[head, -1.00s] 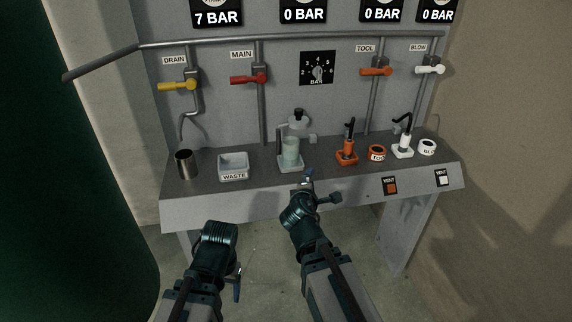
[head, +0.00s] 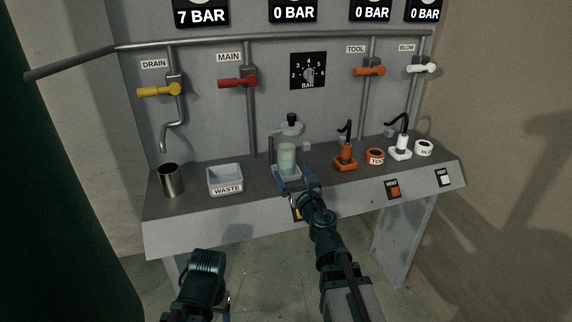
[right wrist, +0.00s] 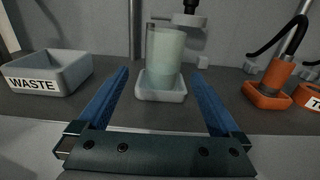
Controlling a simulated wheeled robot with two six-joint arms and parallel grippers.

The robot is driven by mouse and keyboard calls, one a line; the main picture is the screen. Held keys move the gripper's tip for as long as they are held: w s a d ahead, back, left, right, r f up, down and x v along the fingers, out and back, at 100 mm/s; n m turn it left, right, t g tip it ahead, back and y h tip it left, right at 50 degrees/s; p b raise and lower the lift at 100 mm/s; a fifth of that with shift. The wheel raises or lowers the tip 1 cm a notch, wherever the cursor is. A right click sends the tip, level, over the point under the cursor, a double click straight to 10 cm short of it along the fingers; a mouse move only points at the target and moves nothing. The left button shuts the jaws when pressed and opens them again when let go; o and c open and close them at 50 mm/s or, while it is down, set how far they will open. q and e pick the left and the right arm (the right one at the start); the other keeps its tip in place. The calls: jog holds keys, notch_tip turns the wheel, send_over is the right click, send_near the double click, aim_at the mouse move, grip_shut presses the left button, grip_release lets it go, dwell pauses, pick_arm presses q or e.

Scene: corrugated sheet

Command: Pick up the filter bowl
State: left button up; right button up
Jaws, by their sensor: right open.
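The filter bowl (head: 287,157) is a pale, translucent cup standing upright in a small light tray (head: 290,181) on the bench. It also shows in the right wrist view (right wrist: 164,52), centred ahead of the jaws. My right gripper (head: 287,177) is open at the front of the tray. In the right wrist view its blue fingers (right wrist: 163,92) are spread to either side of the tray, with nothing between them touching. My left gripper (head: 226,306) is low at the front, off the bench; its jaws are mostly hidden.
A filter head (head: 290,128) hangs on the wall just above and behind the bowl. A waste tray (head: 225,180) and a metal cup (head: 172,180) stand to the left. An orange tool plug (head: 346,158) and a white blow plug (head: 401,150) stand to the right.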

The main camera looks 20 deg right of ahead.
aim_at(287, 165)
jog(key=w, duration=0.6)
jog(key=shift+w+a, duration=0.1)
jog(key=shift+w, duration=0.2)
jog(key=shift+w+d+f+b, duration=0.1)
jog(key=shift+w+f+b, duration=0.1)
jog(key=shift+w, duration=1.15)
jog(key=shift+w+d+f+b, duration=0.1)
jog(key=shift+w+f+b, duration=0.1)
jog(key=shift+w, duration=1.1)
jog(key=shift+s, duration=0.1)
jog(key=shift+c, duration=0.3)
jog(key=c, duration=1.4)
